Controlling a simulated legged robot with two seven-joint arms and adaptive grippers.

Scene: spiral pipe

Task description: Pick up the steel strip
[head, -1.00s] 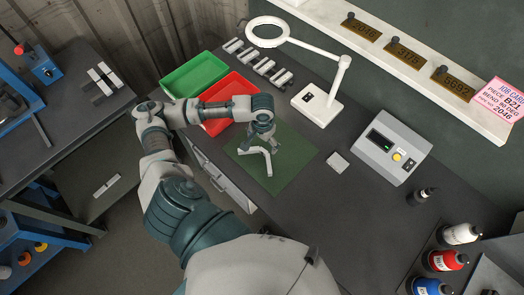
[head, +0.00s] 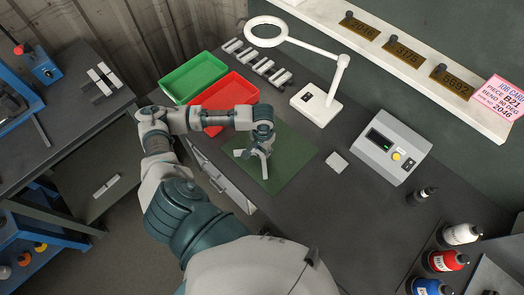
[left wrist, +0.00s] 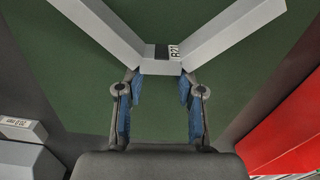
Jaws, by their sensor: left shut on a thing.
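A grey steel strip, bent into a V, shows in the left wrist view (left wrist: 225,32) with a dark patch and a small printed label at its bend. In the head view, part of the strip (head: 265,170) shows below my left gripper (head: 258,151), over the green mat (head: 292,167). My left gripper is shut on the strip near its bend, with the blue finger pads (left wrist: 157,92) on either side of it. The fingers hide part of the strip in the head view. Whether it touches the mat is hard to tell. My right gripper is not in view.
A red tray (head: 208,124) and a green tray (head: 193,77) lie behind the arm. Several metal pieces (head: 262,65) stand at the back. A white ring lamp (head: 318,103), a small pale block (head: 337,162) and a grey control box (head: 388,145) stand to the right.

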